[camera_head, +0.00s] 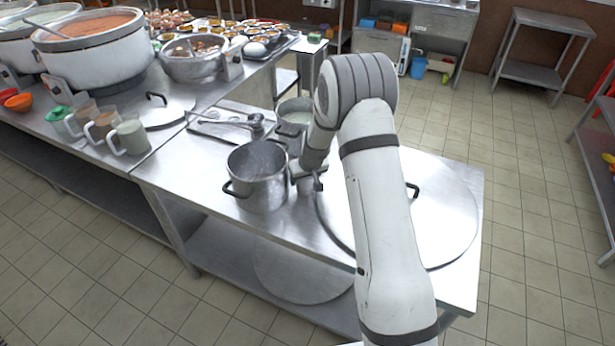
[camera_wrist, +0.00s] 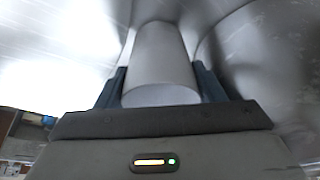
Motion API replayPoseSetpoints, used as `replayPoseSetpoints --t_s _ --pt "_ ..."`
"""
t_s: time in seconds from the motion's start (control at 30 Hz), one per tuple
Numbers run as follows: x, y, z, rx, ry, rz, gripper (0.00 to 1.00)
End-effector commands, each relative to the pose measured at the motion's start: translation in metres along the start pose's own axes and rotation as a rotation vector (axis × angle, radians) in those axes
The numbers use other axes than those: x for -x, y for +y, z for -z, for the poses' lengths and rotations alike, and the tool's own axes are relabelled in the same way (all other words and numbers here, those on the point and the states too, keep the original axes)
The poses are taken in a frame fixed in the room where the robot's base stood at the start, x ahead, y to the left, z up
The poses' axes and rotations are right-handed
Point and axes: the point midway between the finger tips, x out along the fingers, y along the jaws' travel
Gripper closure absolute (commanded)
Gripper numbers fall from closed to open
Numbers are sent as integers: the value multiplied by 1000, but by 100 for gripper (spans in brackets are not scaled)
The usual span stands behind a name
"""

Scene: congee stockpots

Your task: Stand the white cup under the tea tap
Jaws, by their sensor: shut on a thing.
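In the wrist view my gripper (camera_wrist: 160,84) is shut on the white cup (camera_wrist: 163,58), with one dark finger on each side of it. The cup looks like a plain pale cylinder. In the head view my gripper (camera_head: 308,182) is low over the steel table, just right of an open steel pot; my arm hides most of it, and I cannot make out the cup there. A metal fitting with a long arm (camera_head: 232,121) lies on a flat plate behind the pot; I cannot tell whether it is the tea tap.
The open steel pot (camera_head: 259,175) and a second pot (camera_head: 295,113) stand close to my gripper. A large round lid (camera_head: 445,215) covers the table's right side. Several handled mugs (camera_head: 130,137) and large stockpots (camera_head: 98,50) stand on the left counter. The floor at right is mostly clear.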

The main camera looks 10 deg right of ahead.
Motion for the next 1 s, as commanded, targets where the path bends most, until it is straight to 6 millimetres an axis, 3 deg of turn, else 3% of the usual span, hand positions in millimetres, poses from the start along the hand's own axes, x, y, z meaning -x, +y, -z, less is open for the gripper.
replayPoseSetpoints --t_s 0.2,0.23,0.3,0.7,1.0 --pt "-4 0 -2 0 0 0 64" --pt "-2 0 -1 0 0 0 35" --pt "-2 0 -1 0 -1 0 30" --pt "6 1 0 -1 1 0 29" --pt "60 1 0 -2 3 -1 29"
